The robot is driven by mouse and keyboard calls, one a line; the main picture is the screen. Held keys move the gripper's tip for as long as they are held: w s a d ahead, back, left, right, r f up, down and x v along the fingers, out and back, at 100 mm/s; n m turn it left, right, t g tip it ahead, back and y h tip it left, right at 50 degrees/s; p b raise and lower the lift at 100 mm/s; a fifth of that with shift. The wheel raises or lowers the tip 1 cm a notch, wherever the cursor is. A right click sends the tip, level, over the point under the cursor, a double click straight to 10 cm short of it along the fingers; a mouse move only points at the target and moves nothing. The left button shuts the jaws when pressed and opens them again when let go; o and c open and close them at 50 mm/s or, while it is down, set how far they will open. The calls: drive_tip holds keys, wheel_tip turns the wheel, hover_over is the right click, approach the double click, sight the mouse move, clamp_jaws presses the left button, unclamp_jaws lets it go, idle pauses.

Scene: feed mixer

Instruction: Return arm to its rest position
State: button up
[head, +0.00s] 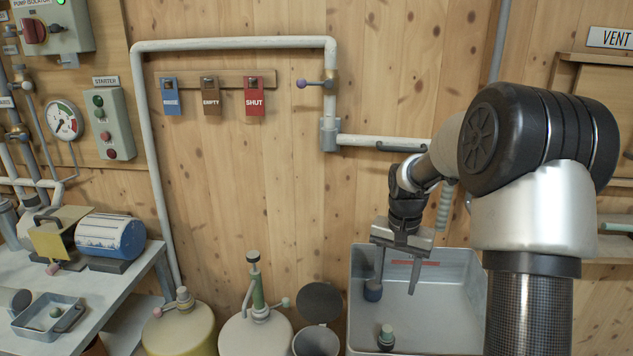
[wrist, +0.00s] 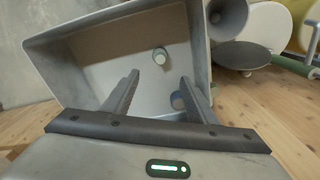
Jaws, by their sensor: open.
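My gripper (head: 394,284) hangs with its fingers down over a large grey bin (head: 459,263) at the lower right of the head view. The fingers are apart with nothing between them; the wrist view also shows my gripper (wrist: 160,78) open above the bin (wrist: 85,80). A pale green-topped piece (head: 386,337) lies in the bin. My arm reaches in from the right.
A yellowish drum (head: 180,332), a cream drum (head: 255,335) and a dark-lidded container (head: 320,302) stand left of the bin. A bench (head: 115,287) with a blue motor (head: 110,236) is at far left. Pipes (head: 240,44) and hanging tags run along the wooden wall.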

drive_tip(key=s+a+r+n+t, duration=0.1)
drive_tip(key=s+a+r+n, duration=0.2)
drive_tip(key=r, duration=0.5)
drive_tip(key=s+a+r+n+t, duration=0.1)
drive_tip(key=s+a+r, duration=0.15)
drive_tip(key=s, duration=0.55)
drive_tip(key=s+a+r+n+t, duration=0.2)
drive_tip(key=s+r, duration=0.2)
drive_tip(key=s, duration=0.3)
drive_tip(key=s+a+r+n+t, duration=0.1)
drive_tip(key=s+a+r, duration=0.2)
drive_tip(key=s, duration=0.5)
wheel_tip(320, 180, up, 16)
drive_tip(key=p, duration=1.5)
drive_tip(key=shift+d+f+p, duration=0.15)
drive_tip(key=shift+f+p, duration=0.1)
drive_tip(key=shift+p, duration=0.05)
drive_tip(key=shift+f, duration=0.1)
